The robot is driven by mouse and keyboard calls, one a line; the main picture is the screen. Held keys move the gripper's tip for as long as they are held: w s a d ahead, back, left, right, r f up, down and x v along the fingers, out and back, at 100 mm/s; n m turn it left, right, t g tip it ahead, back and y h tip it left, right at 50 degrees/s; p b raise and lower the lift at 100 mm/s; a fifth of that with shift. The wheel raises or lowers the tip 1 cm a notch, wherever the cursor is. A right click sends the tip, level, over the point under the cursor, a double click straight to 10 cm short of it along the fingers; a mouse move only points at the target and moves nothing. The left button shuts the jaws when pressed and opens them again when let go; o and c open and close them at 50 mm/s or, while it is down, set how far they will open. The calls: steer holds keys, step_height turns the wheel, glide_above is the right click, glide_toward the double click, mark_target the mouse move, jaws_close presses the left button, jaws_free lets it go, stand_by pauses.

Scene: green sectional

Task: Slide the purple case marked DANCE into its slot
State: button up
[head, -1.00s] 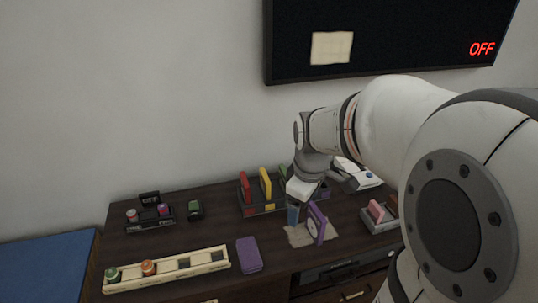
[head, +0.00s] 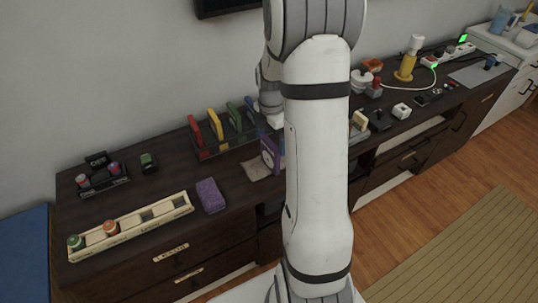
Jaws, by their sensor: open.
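The purple case (head: 268,154) stands upright on a pale mat (head: 252,170), with a light round mark on its face; I cannot read its lettering. My gripper (head: 266,130) is open, just above and behind the case's top edge; the fingers are small and partly hidden, and I cannot tell whether they touch it. A dark rack (head: 206,154) behind and to the left holds upright red (head: 196,131), yellow (head: 215,124), green (head: 234,117) and blue (head: 250,109) cases. Its right end is hidden by my arm, so I cannot see a free slot clearly.
A purple block (head: 211,195) lies flat left of the mat. A long cream tray (head: 150,220) with round pots is at the front left. A small dark rack (head: 103,180) stands behind it. Chargers and cables (head: 432,62) clutter the right side.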

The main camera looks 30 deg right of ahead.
mark_target(270, 142)
step_height(270, 142, down, 4)
steer(key=shift+a+r, duration=0.1)
steer(key=shift+r, duration=0.15)
steer(key=c, duration=1.2)
